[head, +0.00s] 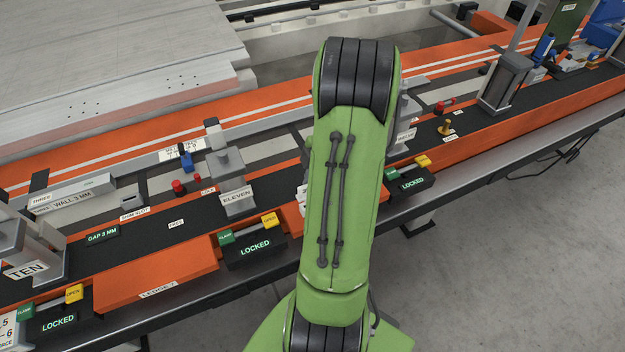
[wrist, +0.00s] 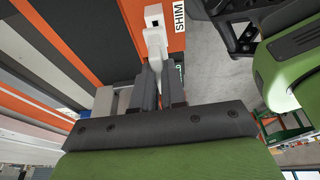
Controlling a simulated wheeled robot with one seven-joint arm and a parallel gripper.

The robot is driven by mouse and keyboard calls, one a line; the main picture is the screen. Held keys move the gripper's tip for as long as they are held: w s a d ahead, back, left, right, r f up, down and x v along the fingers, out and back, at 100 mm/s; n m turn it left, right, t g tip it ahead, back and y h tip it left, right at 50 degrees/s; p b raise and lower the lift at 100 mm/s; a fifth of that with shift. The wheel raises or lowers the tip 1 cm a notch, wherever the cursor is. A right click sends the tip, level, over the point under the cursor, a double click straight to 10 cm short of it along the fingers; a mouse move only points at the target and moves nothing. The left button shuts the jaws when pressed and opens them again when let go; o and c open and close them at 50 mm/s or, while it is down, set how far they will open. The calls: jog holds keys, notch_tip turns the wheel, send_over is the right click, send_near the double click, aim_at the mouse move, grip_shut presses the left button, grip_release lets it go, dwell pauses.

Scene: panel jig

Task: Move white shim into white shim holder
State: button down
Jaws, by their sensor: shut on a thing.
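In the wrist view my gripper (wrist: 161,82) is shut on the white shim (wrist: 156,46), which sticks out beyond the fingertips. A white block with a small dark square opening, which looks like the white shim holder (wrist: 154,14), is at the top of the view on an orange surface beside a SHIM label (wrist: 179,17). The shim's far end lines up with this block and meets it in the picture. I cannot tell whether they touch or whether any of the shim is inside. In the head view my green arm hides the gripper and the shim.
An orange rail with a dark strip (head: 130,232) runs across the head view. Clamp station ELEVEN (head: 235,180) stands left of my arm, with a LOCKED box (head: 255,249) in front. Another LOCKED box (head: 410,183) is right of my arm. Grey floor (head: 520,260) lies in front.

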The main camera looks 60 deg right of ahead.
jog(key=shift+f+b, duration=1.85)
jog(key=shift+f, duration=0.25)
jog(key=c, duration=1.1)
grip_release()
jog(key=shift+r, duration=0.15)
jog(key=p+v, duration=0.5)
jog(key=v, duration=1)
jog(key=shift+d+r, duration=0.2)
jog(key=shift+r, duration=0.05)
jog(key=shift+s, duration=0.1)
